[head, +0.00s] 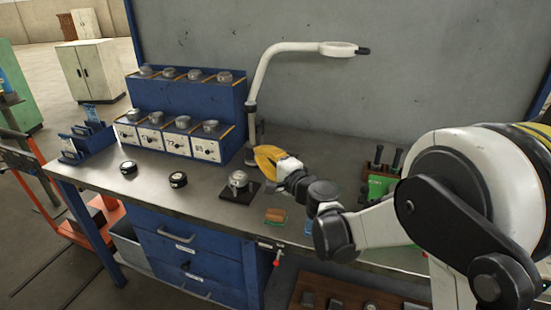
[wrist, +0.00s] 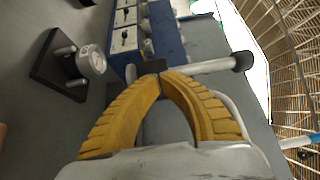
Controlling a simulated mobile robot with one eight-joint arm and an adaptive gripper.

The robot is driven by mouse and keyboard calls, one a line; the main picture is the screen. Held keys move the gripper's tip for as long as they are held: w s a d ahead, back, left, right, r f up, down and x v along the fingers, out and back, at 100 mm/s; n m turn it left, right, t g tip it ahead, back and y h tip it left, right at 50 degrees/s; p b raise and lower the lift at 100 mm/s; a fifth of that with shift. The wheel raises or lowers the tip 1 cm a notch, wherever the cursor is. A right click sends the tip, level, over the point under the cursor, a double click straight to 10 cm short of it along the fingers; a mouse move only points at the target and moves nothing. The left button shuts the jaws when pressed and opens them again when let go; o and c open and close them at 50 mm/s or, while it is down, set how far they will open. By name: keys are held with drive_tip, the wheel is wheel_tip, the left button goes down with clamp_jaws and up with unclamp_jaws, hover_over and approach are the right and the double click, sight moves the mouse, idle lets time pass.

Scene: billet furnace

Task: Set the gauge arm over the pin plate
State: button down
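The gauge arm (head: 272,58) is a white bent arm on an upright post at the back of the bench. Its flat ring and black tip (head: 363,50) point right, high over the bench. The likely pin plate is a black plate (head: 227,191) carrying a round metal gauge (head: 238,179); the plate (wrist: 46,72) and its upright pegs also show in the wrist view. My gripper (head: 258,150) has yellow fingers close in front of the post's foot. In the wrist view its fingertips (wrist: 162,74) meet, with nothing visible between them. Contact with the post cannot be told.
A blue stepped rack (head: 187,98) with several metal knobs stands at the back left. An orange block (head: 275,215) and a green tool holder (head: 379,186) are to the right. The bench front left is mostly clear.

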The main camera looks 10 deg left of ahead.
drive_tip(key=shift+m+t+h, duration=0.7)
drive_tip(key=shift+t+h, duration=0.1)
drive_tip(key=shift+s+a, duration=0.2)
drive_tip(key=shift+a, duration=1.25)
drive_tip(key=shift+s+a, duration=0.15)
drive_tip(key=shift+a, duration=1.3)
drive_tip(key=shift+s, duration=0.15)
